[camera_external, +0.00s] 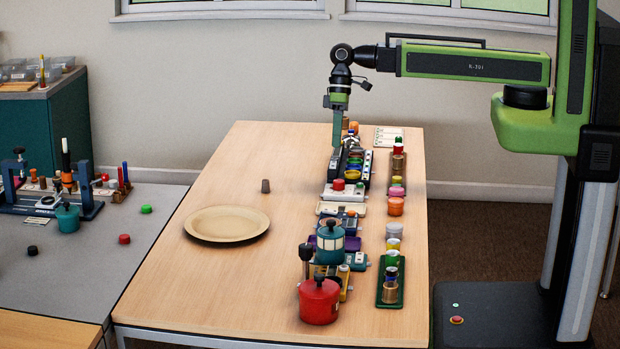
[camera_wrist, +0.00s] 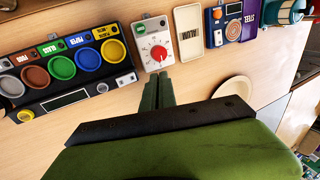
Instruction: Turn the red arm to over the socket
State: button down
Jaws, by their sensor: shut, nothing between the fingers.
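A white box with a round red dial (camera_wrist: 158,53) shows in the wrist view, with marks around the dial; in the external view its red top (camera_external: 338,184) stands in the row of devices. I cannot make out a distinct red arm or a socket in either view. My gripper (camera_external: 336,147) points down above the far part of the row, over the black tray in the external view. In the wrist view its fingers (camera_wrist: 158,82) are together and empty, their tips appearing just below the white box. Whether they touch anything cannot be told.
A black tray (camera_wrist: 70,103) with several coloured round cups lies left of the white box. A blue-purple device (camera_wrist: 235,22) is to its right. A tan plate (camera_external: 226,223), a red pot (camera_external: 319,302) and a teal canister (camera_external: 330,243) stand nearer. The table's left side is mostly clear.

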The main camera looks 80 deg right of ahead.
jog(key=w+a+y+b, duration=0.4)
jog(key=w+a+b, duration=0.15)
jog(key=a, duration=0.45)
jog(key=w+a+n+g+y+b, duration=0.1)
jog(key=w+a+y+b, duration=0.4)
jog(key=a, duration=0.4)
jog(key=w+a+y+b, duration=0.3)
jog(key=a+b, duration=0.4)
jog(key=a, duration=0.3)
jog(key=s+a+f+g+b, duration=0.1)
jog(key=a+f+b, duration=0.1)
jog(key=a+b, duration=0.2)
jog(key=s+a+f+n+g+y+b, duration=0.1)
jog(key=a+f+b, duration=0.1)
jog(key=a+b, duration=0.2)
jog(key=a+f+g+b, duration=0.1)
jog(key=a+f+b, duration=0.2)
jog(key=a, duration=0.3)
jog(key=shift+s+a+n+g+y+b, duration=0.1)
jog(key=shift+s+n+g+y+b, duration=0.2)
jog(key=shift+s+n+g+b, duration=0.15)
jog(key=shift+s+a+r, duration=0.15)
jog(key=shift+a, duration=0.15)
jog(key=x, duration=0.9)
jog(key=shift+a, duration=0.35)
jog(key=s, duration=0.3)
jog(key=shift+s, duration=0.55)
